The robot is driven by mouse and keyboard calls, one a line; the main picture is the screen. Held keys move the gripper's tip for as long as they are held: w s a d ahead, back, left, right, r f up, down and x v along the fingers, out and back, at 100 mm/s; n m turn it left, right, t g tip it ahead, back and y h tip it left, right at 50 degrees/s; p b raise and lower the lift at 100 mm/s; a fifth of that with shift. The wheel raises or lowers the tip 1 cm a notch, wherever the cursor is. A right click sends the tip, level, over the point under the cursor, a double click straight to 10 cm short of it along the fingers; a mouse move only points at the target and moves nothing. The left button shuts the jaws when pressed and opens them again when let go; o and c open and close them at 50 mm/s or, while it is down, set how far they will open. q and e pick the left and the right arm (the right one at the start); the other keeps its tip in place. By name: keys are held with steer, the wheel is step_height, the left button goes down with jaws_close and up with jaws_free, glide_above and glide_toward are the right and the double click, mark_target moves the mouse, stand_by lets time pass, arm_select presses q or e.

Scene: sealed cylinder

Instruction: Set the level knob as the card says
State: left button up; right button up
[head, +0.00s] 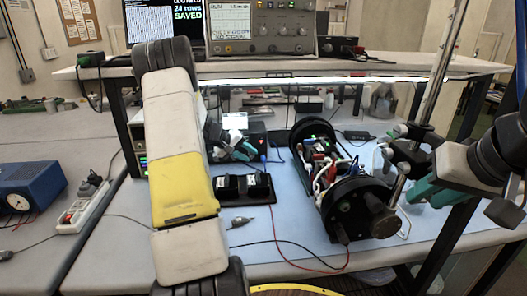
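I cannot make out which knob is the level knob, and I cannot read a card. Several knobs show on the bench instrument (262,30) on the upper shelf, whose screen reads "NO SIGNAL". A dark box (257,131) with a small pale panel (235,121) stands on the bench behind my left arm. My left gripper (242,150) is beside that box, partly hidden by the arm; its finger gap is unclear. The opened cylinder (345,180) lies on the blue mat with its wiring exposed. My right gripper (405,160) is beside its right side; its opening is unclear.
A black tray (243,200) with two dark labelled blocks lies left of the cylinder. A red cable (300,266) loops in front. A blue unit (28,186) and a power strip (84,203) are on the left bench. The shelf (380,68) overhangs the bench.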

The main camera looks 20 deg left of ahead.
arm_select(q)
steer(key=v, duration=0.7)
steer(key=shift+s+a+r, duration=0.2)
steer(key=shift+r, duration=0.1)
stand_by(0.3)
